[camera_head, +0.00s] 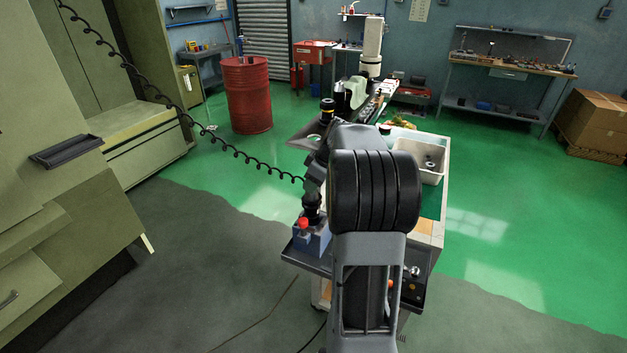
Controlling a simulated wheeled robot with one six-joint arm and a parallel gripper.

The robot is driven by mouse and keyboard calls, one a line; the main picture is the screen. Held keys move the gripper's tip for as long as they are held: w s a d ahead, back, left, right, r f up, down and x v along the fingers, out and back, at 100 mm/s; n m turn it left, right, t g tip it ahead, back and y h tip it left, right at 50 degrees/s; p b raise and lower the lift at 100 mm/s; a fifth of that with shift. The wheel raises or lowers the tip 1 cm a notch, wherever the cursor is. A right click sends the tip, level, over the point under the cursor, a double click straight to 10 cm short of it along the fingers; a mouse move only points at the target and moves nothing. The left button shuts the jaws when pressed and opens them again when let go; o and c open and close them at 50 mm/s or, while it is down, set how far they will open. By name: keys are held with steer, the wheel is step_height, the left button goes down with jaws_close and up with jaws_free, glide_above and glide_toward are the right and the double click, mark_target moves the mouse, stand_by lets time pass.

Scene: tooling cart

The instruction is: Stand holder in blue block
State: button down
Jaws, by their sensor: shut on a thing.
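The blue block (316,243) sits on the dark shelf at the near left end of the cart. My arm fills the middle of the view and reaches down to its left. My gripper (314,188) is small and dark at the end of the arm, above the block, and its fingers are hard to make out. It is shut on a dark holder (312,208), which looks about upright over the block. I cannot tell whether the holder's lower end is in the block or only above it. A red round-topped thing (303,222) shows at the block's left side.
Black holders (327,108) stand farther back on the cart. A white bin (432,160) with a part in it is at right. The dark shelf (305,262) juts out around the block. A coiled black cable (245,157) hangs at left. A red drum (247,95) stands behind.

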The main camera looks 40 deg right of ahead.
mark_target(318, 194)
steer(key=shift+f+b, duration=2.2)
steer(key=shift+f, duration=1)
steer(key=shift+w, duration=0.1)
steer(key=c, duration=1)
jaws_free()
steer(key=shift+a, duration=0.1)
steer(key=o, duration=0.3)
steer(key=shift+f, duration=0.1)
steer(key=b+v, duration=0.1)
steer(key=v, duration=1.3)
